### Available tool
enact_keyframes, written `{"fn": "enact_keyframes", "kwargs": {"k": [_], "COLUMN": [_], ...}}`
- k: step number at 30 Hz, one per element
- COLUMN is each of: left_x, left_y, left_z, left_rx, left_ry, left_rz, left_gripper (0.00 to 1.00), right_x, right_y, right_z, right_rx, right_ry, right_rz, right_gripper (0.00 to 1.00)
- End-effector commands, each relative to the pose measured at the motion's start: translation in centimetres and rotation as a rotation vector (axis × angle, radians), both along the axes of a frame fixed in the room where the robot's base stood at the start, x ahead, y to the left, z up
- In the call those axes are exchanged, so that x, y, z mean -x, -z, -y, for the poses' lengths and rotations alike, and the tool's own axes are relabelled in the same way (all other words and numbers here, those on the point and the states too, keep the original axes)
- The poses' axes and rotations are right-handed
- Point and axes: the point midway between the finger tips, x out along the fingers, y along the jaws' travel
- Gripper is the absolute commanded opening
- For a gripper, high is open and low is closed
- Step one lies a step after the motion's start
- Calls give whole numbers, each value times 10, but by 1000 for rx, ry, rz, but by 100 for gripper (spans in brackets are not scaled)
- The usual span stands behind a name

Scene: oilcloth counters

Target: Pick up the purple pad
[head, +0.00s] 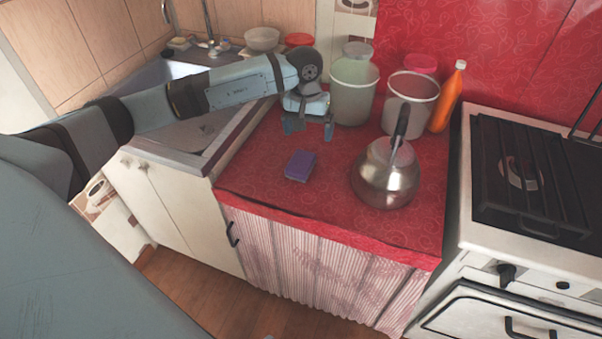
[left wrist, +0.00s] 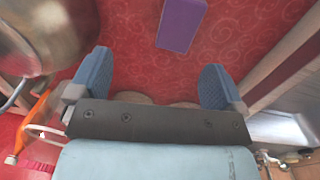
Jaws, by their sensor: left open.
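The purple pad (head: 300,165) lies flat on the red oilcloth counter (head: 245,178), left of the kettle. It also shows in the left wrist view (left wrist: 181,24) at the top, beyond the fingertips. My left gripper (head: 308,128) is above the counter, behind the pad in the head view, and apart from it. Its two blue fingers (left wrist: 156,80) are spread wide with nothing between them. My right gripper is not in view.
A steel kettle (head: 385,178) stands right of the pad and shows close by in the left wrist view (left wrist: 40,35). Pale buckets (head: 353,92) and an orange bottle (head: 447,97) stand behind. A sink (head: 190,135) is left, a stove (head: 535,185) right. The counter's front left is clear.

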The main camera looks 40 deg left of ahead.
Motion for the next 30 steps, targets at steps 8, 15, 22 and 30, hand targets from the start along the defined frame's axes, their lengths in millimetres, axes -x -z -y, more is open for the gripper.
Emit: {"fn": "enact_keyframes", "kwargs": {"k": [8,15,22,30], "left_x": [-5,-5,-5,-1], "left_y": [21,65,80,113], "left_z": [-23,-22,-23,-23], "left_rx": [-95,-91,-92,-90], "left_ry": [43,42,42,41], "left_rz": [8,10,12,8], "left_gripper": [96,96,96,96], "right_x": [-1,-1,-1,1], "right_y": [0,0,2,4], "right_z": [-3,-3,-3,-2], "right_rx": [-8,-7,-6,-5], "right_ry": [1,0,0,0], "right_rz": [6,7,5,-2], "right_gripper": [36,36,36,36]}}
